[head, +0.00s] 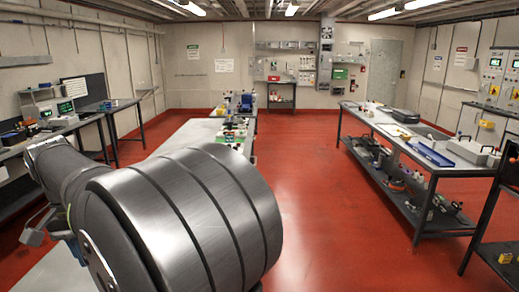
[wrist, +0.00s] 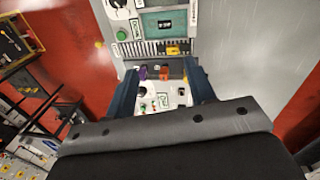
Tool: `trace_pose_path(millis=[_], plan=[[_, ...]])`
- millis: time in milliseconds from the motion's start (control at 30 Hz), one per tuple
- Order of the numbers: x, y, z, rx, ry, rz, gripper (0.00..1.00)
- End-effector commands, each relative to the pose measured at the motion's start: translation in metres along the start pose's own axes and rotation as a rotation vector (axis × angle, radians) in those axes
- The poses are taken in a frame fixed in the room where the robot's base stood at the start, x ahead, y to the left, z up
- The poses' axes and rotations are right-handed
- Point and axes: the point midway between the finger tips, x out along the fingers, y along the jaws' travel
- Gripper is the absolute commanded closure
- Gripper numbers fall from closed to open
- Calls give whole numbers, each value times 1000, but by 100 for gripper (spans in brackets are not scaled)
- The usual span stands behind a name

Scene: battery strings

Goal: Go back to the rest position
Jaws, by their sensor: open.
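In the wrist view my gripper (wrist: 160,70) shows two dark blue fingers spread apart, with a gap and nothing held between them. Beyond and between the fingers is a light grey panel unit (wrist: 122,30) with a teal screen, green and black knobs, and small purple, orange and yellow parts. I cannot tell the exact distance between fingertips and panel. In the head view my own arm fills the lower left and hides much of the bench; my gripper does not show there.
A long grey bench (head: 187,136) runs away from me with equipment (head: 233,130) at its far end. A cluttered two-level table (head: 385,124) stands at right, and a desk with monitors (head: 63,119) at left. Red floor (head: 318,190) is clear between bench and right table.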

Motion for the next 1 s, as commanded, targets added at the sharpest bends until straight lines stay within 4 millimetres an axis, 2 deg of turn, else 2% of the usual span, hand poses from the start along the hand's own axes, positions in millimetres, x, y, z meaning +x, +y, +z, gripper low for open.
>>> trace_pose_path(millis=[100,300,500,833,867,933,1000], plan=[[-9,16,-6,63,-4,-59,50],[-19,34,-12,143,-9,-139,50],[-2,31,-12,142,-12,-139,50],[2,30,-12,142,-10,-141,50],[2,30,-12,142,-10,-141,48],[-3,29,-9,141,-9,-142,34],[-22,27,3,138,-5,-145,21]])
